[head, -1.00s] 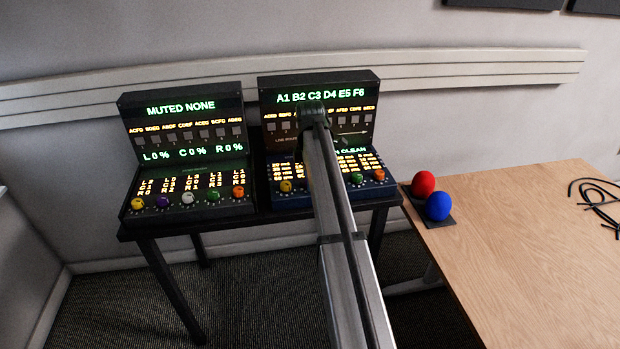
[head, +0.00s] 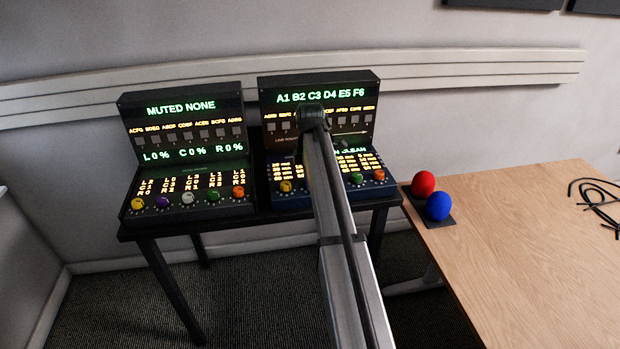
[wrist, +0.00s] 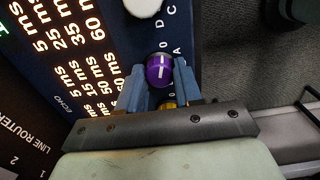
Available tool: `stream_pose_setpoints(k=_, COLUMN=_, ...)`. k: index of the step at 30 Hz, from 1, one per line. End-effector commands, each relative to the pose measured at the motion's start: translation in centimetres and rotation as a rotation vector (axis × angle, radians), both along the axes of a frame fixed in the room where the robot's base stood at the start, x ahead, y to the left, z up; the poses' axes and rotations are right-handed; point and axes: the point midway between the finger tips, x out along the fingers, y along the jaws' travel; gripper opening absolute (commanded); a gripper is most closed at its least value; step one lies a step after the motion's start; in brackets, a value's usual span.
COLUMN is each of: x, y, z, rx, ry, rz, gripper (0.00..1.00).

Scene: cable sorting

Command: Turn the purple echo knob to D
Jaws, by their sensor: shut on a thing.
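The purple echo knob (wrist: 159,70) is in the middle of the wrist view, with a short white pointer mark on its face. My gripper (wrist: 160,84) is shut on it, with a blue finger on either side. Small white letters, including D, C and A, are printed by the knobs; I cannot tell for sure which one the mark points to. The ECHO column of ms values is lit on the panel to the left. In the head view my arm covers this knob and my fingers.
A white knob (wrist: 143,7) and a yellow knob (wrist: 167,105) flank the purple one closely. In the head view, the left console (head: 190,222) has its own purple knob (head: 163,202).

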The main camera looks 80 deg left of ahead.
Motion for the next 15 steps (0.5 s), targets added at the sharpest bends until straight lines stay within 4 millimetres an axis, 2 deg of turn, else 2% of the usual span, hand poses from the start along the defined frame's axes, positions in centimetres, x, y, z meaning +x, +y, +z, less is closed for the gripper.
stream_pose_setpoints(k=8, x=0.00, y=0.00, z=0.01, rx=0.000, ry=0.000, rz=-0.022, gripper=0.04)
stream_pose_setpoints(k=15, x=0.00, y=0.00, z=0.02, rx=0.000, ry=0.000, rz=-0.138, gripper=0.04)
